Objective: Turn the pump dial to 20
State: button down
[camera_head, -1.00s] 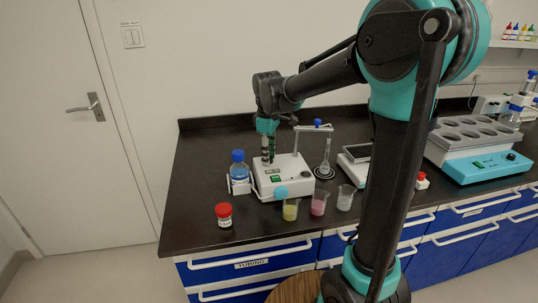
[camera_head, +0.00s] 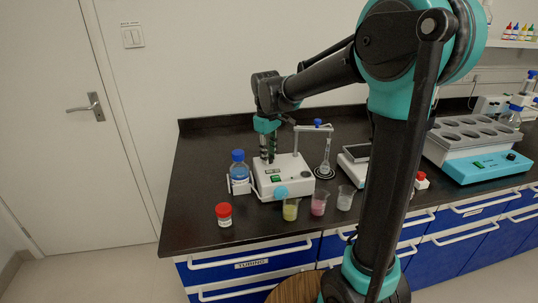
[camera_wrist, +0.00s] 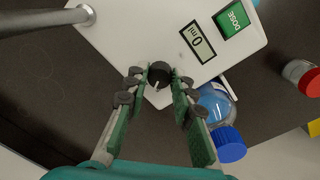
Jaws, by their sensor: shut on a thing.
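The pump (camera_head: 283,178) is a white box on the black bench in the head view. In the wrist view, its white top (camera_wrist: 140,35) carries a display (camera_wrist: 198,41) that appears to read 0 ml and a green DOSE button (camera_wrist: 232,18). The black round dial (camera_wrist: 159,75) with a pale pointer mark sits near the pump's edge. My gripper (camera_wrist: 160,84) has its green-padded fingers on both sides of the dial, shut on it. In the head view, my gripper (camera_head: 267,157) reaches down onto the pump from above.
A blue-capped bottle (camera_head: 239,172) stands close left of the pump. A red-capped jar (camera_head: 223,214) and several beakers, including a yellow one (camera_head: 290,209), stand in front. A metal post with an arm (camera_head: 314,128) rises behind. The bench's left part is clear.

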jog(key=m, duration=1.1)
jog(key=shift+w, duration=0.1)
jog(key=shift+m+g, duration=0.3)
jog(key=shift+m, duration=1.3)
jog(key=c, duration=1.3)
grip_release()
jog(key=shift+o, duration=0.2)
notch_tip(320, 180, up, 12)
jog(key=shift+a, duration=0.35)
